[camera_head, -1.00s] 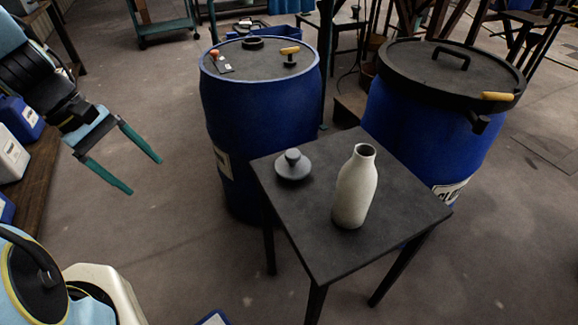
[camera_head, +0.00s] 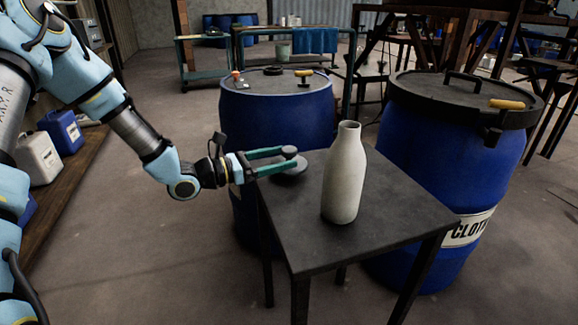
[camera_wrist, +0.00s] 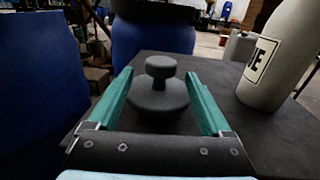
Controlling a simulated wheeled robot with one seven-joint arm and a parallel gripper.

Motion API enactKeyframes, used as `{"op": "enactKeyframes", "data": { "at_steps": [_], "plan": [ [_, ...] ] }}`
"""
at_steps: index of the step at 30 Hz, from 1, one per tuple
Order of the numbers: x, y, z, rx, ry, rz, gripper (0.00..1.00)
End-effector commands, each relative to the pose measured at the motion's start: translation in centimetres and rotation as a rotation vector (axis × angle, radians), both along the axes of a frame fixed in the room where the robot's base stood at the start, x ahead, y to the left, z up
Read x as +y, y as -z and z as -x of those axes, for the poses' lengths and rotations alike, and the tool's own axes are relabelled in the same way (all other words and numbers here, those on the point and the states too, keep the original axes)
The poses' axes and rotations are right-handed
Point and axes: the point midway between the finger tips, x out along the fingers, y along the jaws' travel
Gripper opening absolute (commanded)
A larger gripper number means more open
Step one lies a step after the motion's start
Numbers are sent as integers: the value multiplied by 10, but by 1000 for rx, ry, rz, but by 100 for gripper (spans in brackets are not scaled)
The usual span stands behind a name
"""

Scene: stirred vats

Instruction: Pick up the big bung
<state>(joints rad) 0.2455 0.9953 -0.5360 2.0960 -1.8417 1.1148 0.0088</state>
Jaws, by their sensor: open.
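The big bung (camera_head: 290,172) is a dark grey disc with a knob on top, standing on the black table near its left edge. In the wrist view the bung (camera_wrist: 159,97) sits between my gripper's two green fingers, its knob upright and centred. My gripper (camera_head: 292,157) is open, reaching in from the left at about the height of the knob. The fingers (camera_wrist: 160,92) lie on either side of the bung, with a gap visible at the knob. In the head view the fingers partly hide the bung.
A pale bottle (camera_head: 344,175) stands on the table (camera_head: 400,222) just right of the bung; it shows in the wrist view (camera_wrist: 268,70). A blue drum (camera_head: 275,115) with small items on its lid stands behind. Another lidded blue drum (camera_head: 440,140) stands at the right.

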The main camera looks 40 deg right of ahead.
Motion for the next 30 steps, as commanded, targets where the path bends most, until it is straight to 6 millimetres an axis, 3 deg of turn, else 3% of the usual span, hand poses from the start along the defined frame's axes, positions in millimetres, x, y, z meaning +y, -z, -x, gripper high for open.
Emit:
{"op": "enactKeyframes", "data": {
  "at_steps": [5, 15, 23, 30],
  "plan": [
    [-12, -1, 4, 0, 1, -1, 83],
    [-54, -4, 16, -1, 2, -1, 83],
    [-57, -4, 16, 0, 0, -1, 83],
    [-57, -4, 16, -1, 0, -2, 60]
  ]
}}
